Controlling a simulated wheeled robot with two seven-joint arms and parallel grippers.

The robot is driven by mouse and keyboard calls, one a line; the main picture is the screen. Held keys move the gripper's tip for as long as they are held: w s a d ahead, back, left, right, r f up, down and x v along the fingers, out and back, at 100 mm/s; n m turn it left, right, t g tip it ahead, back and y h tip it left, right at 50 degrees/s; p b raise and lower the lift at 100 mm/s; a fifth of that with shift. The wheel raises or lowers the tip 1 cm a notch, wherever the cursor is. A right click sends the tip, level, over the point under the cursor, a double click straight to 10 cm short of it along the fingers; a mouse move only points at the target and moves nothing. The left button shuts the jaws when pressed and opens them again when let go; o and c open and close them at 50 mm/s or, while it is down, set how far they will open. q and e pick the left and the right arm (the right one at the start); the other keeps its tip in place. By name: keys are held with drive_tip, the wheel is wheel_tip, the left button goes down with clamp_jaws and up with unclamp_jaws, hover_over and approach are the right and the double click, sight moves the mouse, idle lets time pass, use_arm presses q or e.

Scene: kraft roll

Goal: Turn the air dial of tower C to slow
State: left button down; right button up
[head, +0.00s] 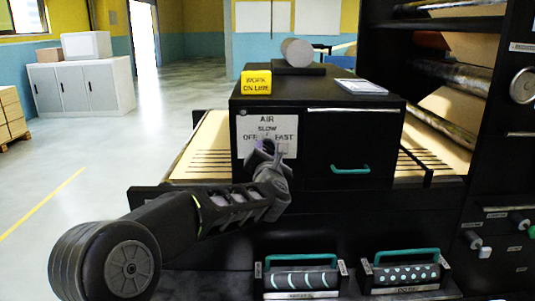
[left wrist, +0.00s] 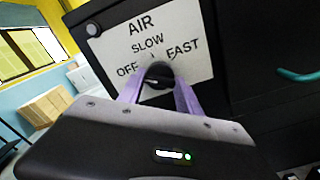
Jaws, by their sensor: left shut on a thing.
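The air dial (left wrist: 157,76) is a dark round knob on a white plate (head: 283,132) marked AIR, OFF, SLOW and FAST. The plate is on the front of a black cabinet, left of its drawer. My left gripper (head: 267,152) reaches the dial from below and in front. In the left wrist view its two purple fingers (left wrist: 157,92) are shut on the dial, one on each side. A small pale mark on the knob seems to lie toward the OFF side, but the fingers partly hide the knob. No tower letter is readable. My right gripper is not in view.
A drawer with a green handle (head: 350,169) is right of the dial. A yellow WORK ON LINE block (head: 256,82) and a grey roll (head: 297,52) are on the cabinet top. Two trays with green handles (head: 299,258) (head: 406,254) stand below. A dark rack with rolls rises at right.

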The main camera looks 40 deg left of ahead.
use_arm(q)
drive_tip(key=shift+m, duration=0.9)
drive_tip(key=m, duration=0.2)
drive_tip(key=shift+m+b, duration=0.3)
drive_tip(key=m, duration=0.3)
drive_tip(key=shift+m, duration=0.3)
drive_tip(key=shift+m+p, duration=0.5)
drive_tip(key=shift+m, duration=1)
drive_tip(key=c, duration=0.8)
unclamp_jaws()
